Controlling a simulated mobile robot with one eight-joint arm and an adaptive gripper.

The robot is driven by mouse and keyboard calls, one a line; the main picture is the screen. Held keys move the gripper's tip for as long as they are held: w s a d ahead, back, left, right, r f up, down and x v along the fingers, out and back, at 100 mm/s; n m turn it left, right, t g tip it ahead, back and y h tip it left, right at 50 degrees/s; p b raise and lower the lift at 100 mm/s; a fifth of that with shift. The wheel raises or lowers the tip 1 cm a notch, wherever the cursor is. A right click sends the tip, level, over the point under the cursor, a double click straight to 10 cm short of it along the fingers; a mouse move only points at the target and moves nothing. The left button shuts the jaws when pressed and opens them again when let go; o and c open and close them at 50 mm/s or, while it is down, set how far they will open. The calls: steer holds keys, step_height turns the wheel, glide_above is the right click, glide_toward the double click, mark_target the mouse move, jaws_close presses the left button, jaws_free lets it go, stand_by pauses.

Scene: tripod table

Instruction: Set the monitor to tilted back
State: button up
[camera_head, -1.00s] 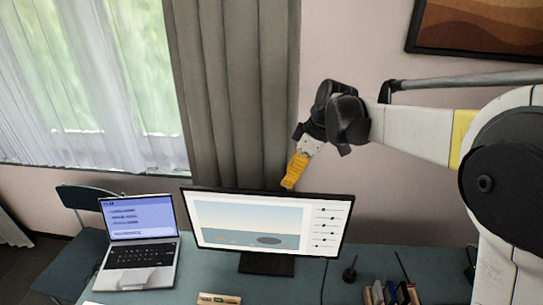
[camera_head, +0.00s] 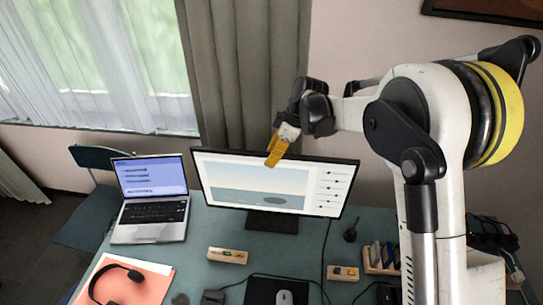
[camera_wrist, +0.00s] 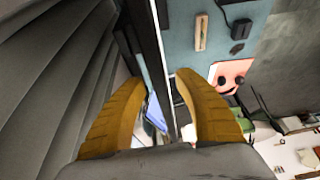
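The monitor (camera_head: 225,180) stands on its dark foot (camera_head: 272,222) on the desk, its lit screen facing me. I cannot tell its exact tilt. My gripper (camera_head: 271,163), with yellow-orange fingers, is at the middle of the monitor's top edge, and its tips overlap the upper screen in the head view. In the wrist view my gripper (camera_wrist: 160,80) is open, one finger on each side of the monitor's thin edge (camera_wrist: 152,45). A gap shows beside the right finger; contact on the left is unclear.
An open laptop (camera_head: 152,212) stands left of the monitor. Headphones (camera_head: 118,280) lie on an orange folder. Wooden blocks (camera_head: 228,256), a mouse (camera_head: 284,297), a small microphone-like item (camera_head: 350,235) and a desk organiser (camera_head: 382,262) are on the desk (camera_head: 205,280). Curtains hang behind.

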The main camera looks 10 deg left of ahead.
steer(key=shift+f, duration=0.1)
jaws_close()
steer(key=shift+w+g, duration=0.3)
steer(key=shift+w+a+r+b, duration=0.1)
steer(key=shift+w+b, duration=0.25)
steer(key=shift+w, duration=0.7)
steer(key=shift+w+a+r+b, duration=0.1)
steer(key=shift+w+b, duration=0.2)
steer(key=shift+w, duration=0.75)
jaws_free()
steer(key=shift+w+f+g, duration=0.1)
steer(key=shift+w+g, duration=0.05)
steer(key=shift+g, duration=0.15)
